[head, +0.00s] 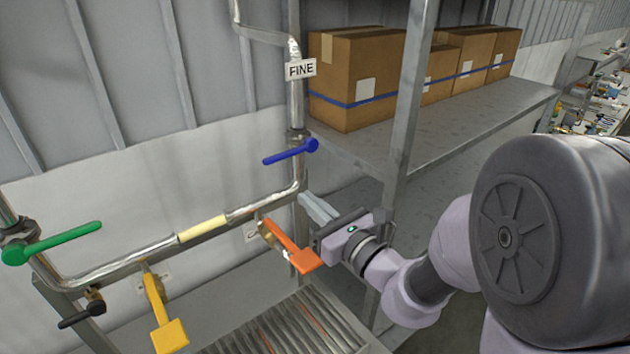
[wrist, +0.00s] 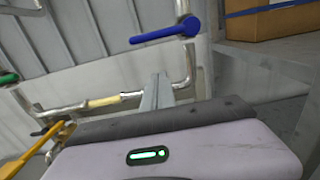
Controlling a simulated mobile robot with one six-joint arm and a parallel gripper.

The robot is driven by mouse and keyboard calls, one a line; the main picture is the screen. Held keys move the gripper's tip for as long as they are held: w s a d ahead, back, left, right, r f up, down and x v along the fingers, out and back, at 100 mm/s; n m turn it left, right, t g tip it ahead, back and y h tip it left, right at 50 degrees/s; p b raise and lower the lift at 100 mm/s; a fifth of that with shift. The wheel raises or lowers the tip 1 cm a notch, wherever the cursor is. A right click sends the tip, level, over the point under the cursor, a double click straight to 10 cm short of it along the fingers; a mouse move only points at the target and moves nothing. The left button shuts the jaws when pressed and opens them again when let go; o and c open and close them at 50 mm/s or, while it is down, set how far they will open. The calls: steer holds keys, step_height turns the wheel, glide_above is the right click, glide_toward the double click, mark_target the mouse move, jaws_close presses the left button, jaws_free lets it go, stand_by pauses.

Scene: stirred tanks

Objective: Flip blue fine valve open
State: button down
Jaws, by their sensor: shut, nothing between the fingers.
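The blue valve handle (head: 290,152) sits on the vertical pipe (head: 296,100) below the FINE sign (head: 300,69). It points out to the left of the pipe, roughly crosswise to it. It also shows in the wrist view (wrist: 166,32), above my gripper. My gripper (head: 318,208) is shut and empty, below and slightly right of the blue handle, apart from it. In the wrist view its closed fingers (wrist: 156,92) point toward the pipes.
A green handle (head: 52,243), a yellow handle (head: 163,318) and an orange handle (head: 290,243) sit on the lower pipework. The orange one is close to my gripper. A shelf post (head: 408,90) and cardboard boxes (head: 355,80) stand to the right.

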mark_target(287, 154)
steer(key=w+a+r+p, duration=0.2)
steer(key=w+a+r, duration=0.1)
steer(key=w+r, duration=0.1)
steer(key=shift+w+a, duration=0.25)
steer(key=shift+w, duration=0.2)
